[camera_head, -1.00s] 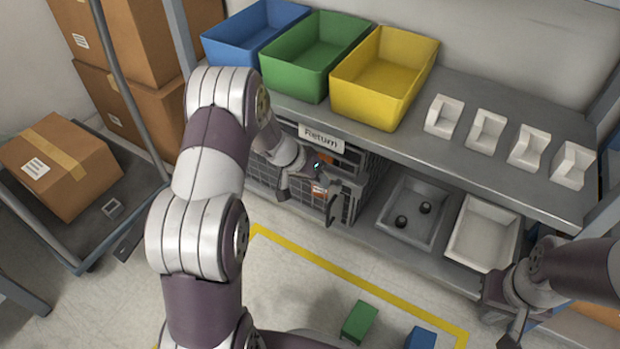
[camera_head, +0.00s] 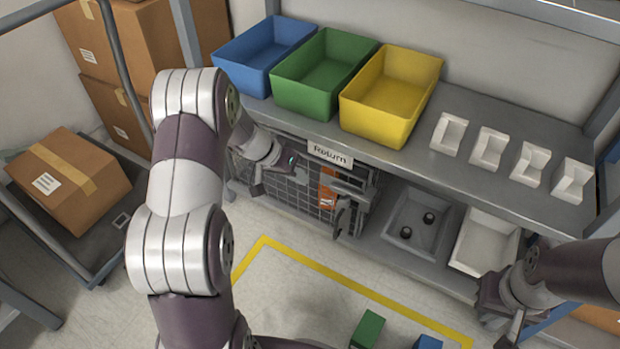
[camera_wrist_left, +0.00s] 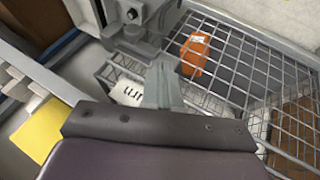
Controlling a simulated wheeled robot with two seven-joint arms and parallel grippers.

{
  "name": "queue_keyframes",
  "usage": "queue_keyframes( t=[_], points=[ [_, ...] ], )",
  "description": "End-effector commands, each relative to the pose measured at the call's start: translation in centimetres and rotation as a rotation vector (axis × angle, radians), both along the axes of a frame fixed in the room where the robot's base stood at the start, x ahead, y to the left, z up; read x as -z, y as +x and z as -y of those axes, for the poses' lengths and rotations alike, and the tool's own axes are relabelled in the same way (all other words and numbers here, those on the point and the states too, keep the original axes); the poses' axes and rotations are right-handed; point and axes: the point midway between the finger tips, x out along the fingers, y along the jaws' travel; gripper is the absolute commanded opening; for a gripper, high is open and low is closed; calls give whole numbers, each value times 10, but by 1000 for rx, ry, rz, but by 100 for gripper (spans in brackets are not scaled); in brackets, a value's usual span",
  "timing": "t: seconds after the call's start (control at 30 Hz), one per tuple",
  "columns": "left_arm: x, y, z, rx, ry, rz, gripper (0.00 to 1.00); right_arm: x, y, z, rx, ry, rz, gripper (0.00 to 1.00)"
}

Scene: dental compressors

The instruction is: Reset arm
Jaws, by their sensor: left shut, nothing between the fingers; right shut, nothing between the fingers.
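My left arm comes in from the left in the head view, and its gripper (camera_head: 257,186) is shut and empty in front of the wire basket (camera_head: 290,190) under the shelf. In the left wrist view the closed fingers (camera_wrist_left: 163,85) point toward the basket's wire mesh (camera_wrist_left: 245,70), with nothing between them. An orange item (camera_wrist_left: 196,53) shows behind the mesh; it also shows in the head view (camera_head: 327,187). My right gripper (camera_head: 515,328) is at the lower right of the head view, shut and empty, in front of the lower shelf. Part of it is cut off by the frame edge.
Blue (camera_head: 262,55), green (camera_head: 325,72) and yellow (camera_head: 391,94) bins stand on the shelf, with several white holders (camera_head: 490,148) to the right. A "Return" sign (camera_head: 330,153) hangs at the shelf edge. Green (camera_head: 367,330) and blue (camera_head: 428,342) blocks lie on the floor.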

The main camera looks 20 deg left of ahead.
Motion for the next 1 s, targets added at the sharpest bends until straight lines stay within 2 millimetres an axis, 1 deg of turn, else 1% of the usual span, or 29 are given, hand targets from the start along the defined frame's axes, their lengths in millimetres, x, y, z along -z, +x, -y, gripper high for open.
queue_keyframes(
  t=[0.03,0.2,0.73,0.83,0.87,0.93,0.97,1.0],
  points=[
    [-9,-2,-4,-1,1,1,0,-6,0,0,0,0,0,0],
    [-17,-7,-9,0,0,0,0,-10,0,0,0,0,0,0],
    [-17,-7,-10,-4,-2,-2,0,-9,0,0,0,0,0,0],
    [-15,-7,-12,-85,-21,-44,0,-9,0,0,0,0,0,0],
    [-12,-11,-14,-124,-23,-78,0,-9,0,0,0,0,0,0],
    [3,-38,-15,-229,-16,-213,0,-9,0,0,0,0,0,0],
    [4,-52,-16,-275,1,-272,0,-11,0,0,0,0,0,0],
    [-2,-73,-13,-323,37,-342,0,-16,0,0,0,0,-1,0]
  ],
)
